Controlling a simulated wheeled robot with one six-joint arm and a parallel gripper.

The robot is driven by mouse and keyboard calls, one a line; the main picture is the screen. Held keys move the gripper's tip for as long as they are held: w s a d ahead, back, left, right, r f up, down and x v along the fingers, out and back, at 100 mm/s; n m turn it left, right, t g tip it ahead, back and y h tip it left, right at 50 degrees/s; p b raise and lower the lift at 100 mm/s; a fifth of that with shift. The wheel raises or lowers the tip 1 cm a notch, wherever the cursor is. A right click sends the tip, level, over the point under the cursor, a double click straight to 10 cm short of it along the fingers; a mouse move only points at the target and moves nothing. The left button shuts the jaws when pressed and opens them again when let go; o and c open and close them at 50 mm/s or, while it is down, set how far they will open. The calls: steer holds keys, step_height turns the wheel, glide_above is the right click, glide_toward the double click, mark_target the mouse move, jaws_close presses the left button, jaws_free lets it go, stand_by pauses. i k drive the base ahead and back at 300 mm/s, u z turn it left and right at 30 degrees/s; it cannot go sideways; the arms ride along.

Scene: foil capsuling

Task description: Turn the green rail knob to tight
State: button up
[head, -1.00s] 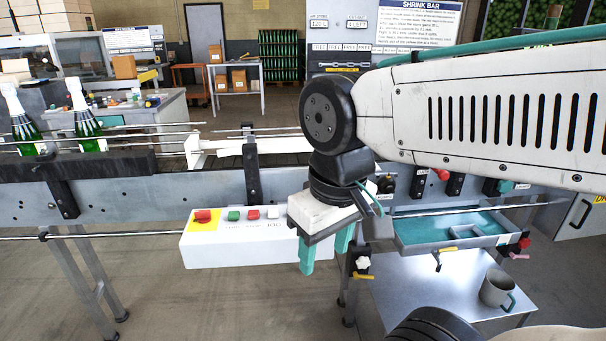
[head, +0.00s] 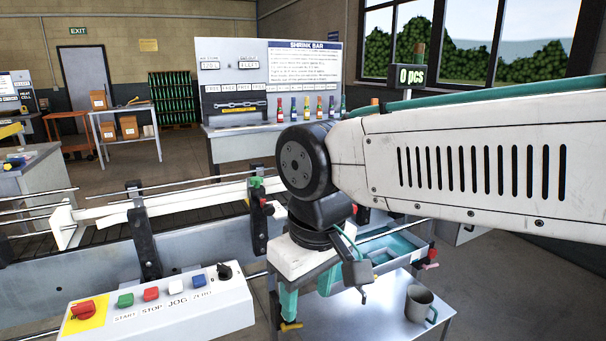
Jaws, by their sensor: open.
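A small green knob (head: 256,181) shows on top of a black rail bracket (head: 258,222), to the left of my arm, beside the conveyor rail. Which way it is set cannot be told at this size. My gripper (head: 308,296) points down with its two teal fingers apart and nothing between them. It is to the right of the green knob, lower in the picture, and apart from it. My wrist and arm hide the part of the conveyor behind them.
A control box (head: 160,308) with coloured buttons stands at the front left. A teal-lined tray (head: 428,240) and a grey mug (head: 418,304) are at the right, the mug on a metal table (head: 375,318).

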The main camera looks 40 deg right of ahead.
mark_target(255, 181)
steer(key=z, duration=2.45)
steer(key=k, duration=1.45)
steer(key=u, duration=1.35)
steer(key=i, duration=1)
